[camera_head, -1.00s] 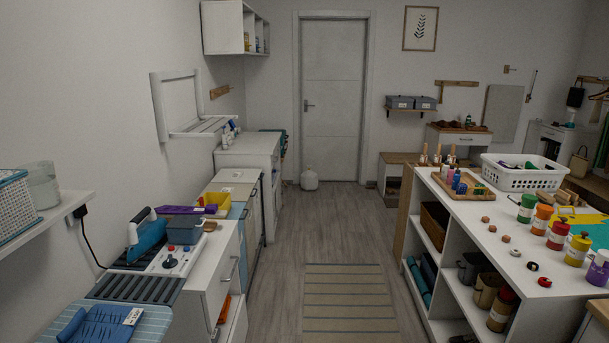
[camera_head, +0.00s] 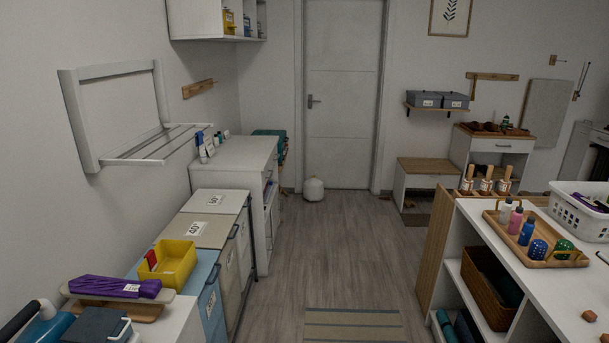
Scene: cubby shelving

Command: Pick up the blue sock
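I cannot make out a blue sock in the head view. A white laundry basket (camera_head: 582,212) stands on the white island at the right edge, with purple and dark cloth in it, partly cut off by the frame. A yellow bin (camera_head: 168,263) with a red item in it sits on the row of lidded hampers at left. Neither of my grippers shows in this view.
A drying rack (camera_head: 150,140) juts from the left wall.

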